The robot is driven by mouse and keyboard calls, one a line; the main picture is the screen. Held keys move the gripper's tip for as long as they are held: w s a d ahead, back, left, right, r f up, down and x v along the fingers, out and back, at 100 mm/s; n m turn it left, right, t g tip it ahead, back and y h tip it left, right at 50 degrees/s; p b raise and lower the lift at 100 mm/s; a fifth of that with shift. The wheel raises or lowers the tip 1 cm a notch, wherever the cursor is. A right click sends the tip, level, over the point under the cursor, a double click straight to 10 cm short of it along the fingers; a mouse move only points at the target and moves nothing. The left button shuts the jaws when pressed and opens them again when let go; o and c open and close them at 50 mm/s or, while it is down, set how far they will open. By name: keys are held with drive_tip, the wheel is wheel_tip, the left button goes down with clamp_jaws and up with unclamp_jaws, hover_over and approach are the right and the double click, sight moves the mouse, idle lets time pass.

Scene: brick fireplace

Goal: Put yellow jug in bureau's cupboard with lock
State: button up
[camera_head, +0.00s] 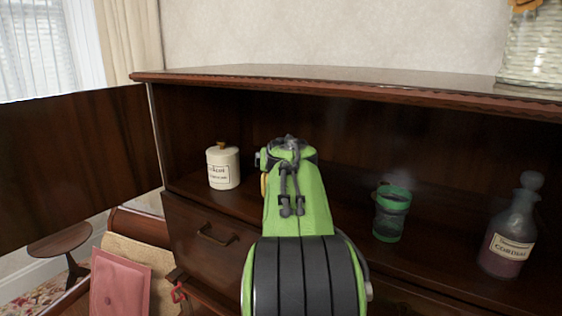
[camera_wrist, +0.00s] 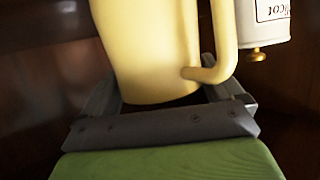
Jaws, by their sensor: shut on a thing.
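The yellow jug (camera_wrist: 150,45) fills the middle of the wrist view, with its handle (camera_wrist: 222,45) on the right. My gripper (camera_wrist: 168,98) is shut on the jug, its fingers on either side of it. In the head view, my green arm reaches into the bureau's open cupboard (camera_head: 340,130) and hides nearly all of the jug; only a thin yellow sliver (camera_head: 263,185) shows left of the arm. The wooden cupboard door (camera_head: 75,165) stands swung open at the left. I cannot tell whether the jug touches the shelf.
A white canister (camera_head: 223,167) stands on the left of the shelf; it also shows close to the jug's handle in the wrist view (camera_wrist: 268,12). A green cup (camera_head: 391,213) and a cordial bottle (camera_head: 507,240) stand to the right. A drawer (camera_head: 210,250) lies below.

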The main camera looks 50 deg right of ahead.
drive_tip(key=shift+a, duration=0.1)
drive_tip(key=o, duration=1.7)
drive_tip(key=shift+f, duration=0.1)
drive_tip(key=shift+r, duration=0.35)
drive_tip(key=b+v, duration=0.1)
drive_tip(key=v, duration=1)
drive_tip(key=shift+s+a+b, duration=0.35)
